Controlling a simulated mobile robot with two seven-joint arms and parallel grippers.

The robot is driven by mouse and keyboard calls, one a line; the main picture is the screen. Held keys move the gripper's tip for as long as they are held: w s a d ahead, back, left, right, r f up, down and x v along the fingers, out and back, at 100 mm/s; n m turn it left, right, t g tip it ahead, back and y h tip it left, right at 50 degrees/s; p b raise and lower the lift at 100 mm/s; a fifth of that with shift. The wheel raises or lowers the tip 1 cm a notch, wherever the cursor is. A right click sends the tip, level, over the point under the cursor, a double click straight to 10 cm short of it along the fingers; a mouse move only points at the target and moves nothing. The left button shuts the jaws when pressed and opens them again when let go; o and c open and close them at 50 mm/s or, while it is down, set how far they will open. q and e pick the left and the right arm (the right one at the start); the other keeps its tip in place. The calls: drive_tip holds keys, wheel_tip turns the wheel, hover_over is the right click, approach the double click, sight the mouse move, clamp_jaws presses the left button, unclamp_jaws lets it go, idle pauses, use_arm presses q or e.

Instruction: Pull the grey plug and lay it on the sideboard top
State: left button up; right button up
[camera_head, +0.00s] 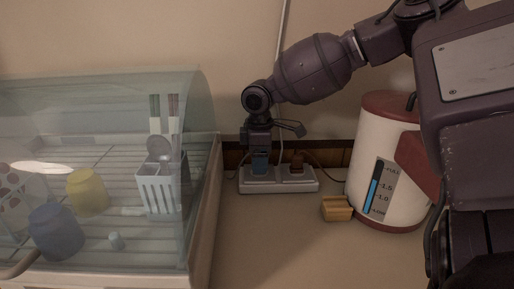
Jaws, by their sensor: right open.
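A white power strip (300,185) lies on the sideboard top (270,240), against the back wall. A blue-grey plug (260,166) stands in its left part, and it is the only plug there that looks near grey. My right gripper (260,150) comes down from above, right over this plug, and is open. The gripper hides the plug's upper part, and I cannot tell whether the fingers touch it. A brown plug (297,165) stands in the strip's right part. My left gripper is out of view.
A dish dryer (205,215) with a clear cover holds cups and a white cutlery basket on the left. The sideboard top in front of the strip is clear.

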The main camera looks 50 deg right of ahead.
drive_tip(key=shift+f, duration=0.85)
use_arm(q)
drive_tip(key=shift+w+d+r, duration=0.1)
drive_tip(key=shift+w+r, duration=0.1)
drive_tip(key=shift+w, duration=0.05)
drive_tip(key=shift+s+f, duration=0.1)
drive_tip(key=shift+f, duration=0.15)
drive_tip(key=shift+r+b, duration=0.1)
drive_tip(key=shift+b, duration=0.2)
use_arm(e)
drive_tip(key=shift+c, duration=0.3)
clamp_jaws()
drive_tip(key=shift+r, duration=0.1)
